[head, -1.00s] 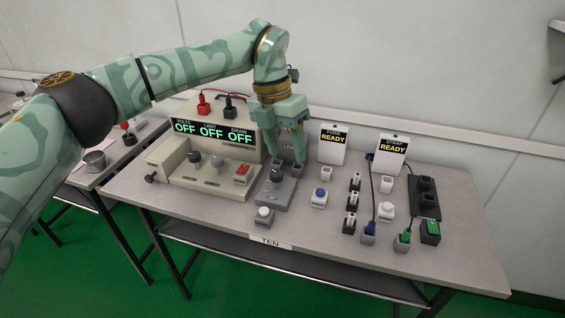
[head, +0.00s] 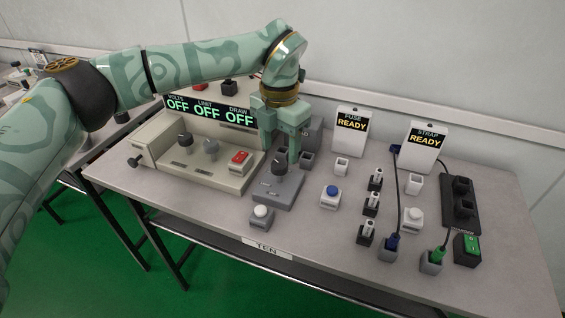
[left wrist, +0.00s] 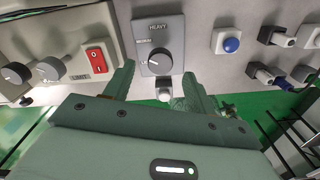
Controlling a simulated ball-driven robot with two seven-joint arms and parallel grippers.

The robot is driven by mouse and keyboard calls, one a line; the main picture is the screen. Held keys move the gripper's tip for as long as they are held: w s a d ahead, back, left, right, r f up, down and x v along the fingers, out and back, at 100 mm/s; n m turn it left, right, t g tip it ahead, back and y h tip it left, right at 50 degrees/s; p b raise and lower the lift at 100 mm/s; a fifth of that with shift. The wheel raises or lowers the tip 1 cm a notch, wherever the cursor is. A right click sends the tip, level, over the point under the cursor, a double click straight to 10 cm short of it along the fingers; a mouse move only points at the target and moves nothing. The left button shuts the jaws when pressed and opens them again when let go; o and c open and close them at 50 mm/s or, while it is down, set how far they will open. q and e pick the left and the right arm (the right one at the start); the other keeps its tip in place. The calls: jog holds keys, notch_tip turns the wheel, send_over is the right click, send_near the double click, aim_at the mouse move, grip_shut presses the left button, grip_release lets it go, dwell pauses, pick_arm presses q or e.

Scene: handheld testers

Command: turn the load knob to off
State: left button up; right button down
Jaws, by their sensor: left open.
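The load knob (head: 279,167) is a black knob on a grey box (head: 266,192) near the middle of the bench. In the left wrist view the knob (left wrist: 153,61) has a pale pointer mark, with HEAVY printed at the top of its plate and smaller labels at its left. I cannot read its exact setting. My left gripper (head: 281,153) is open, fingers pointing down, close above the knob. In the left wrist view its fingertips (left wrist: 158,72) lie at either side of the knob's lower part; contact cannot be told.
Left of the box is a beige supply (head: 190,175) with knobs, a red switch (head: 239,157) and displays reading OFF. A white button (head: 261,212) stands in front. A blue button (head: 331,192), plugs and two READY signs (head: 351,120) stand to the right.

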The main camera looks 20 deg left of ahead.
aim_at(280, 163)
pick_arm(q)
notch_tip(280, 163, down, 4)
jog(key=shift+f+b, duration=0.1)
jog(key=shift+b, duration=0.5)
jog(key=c, duration=1)
jog(key=shift+s, duration=0.1)
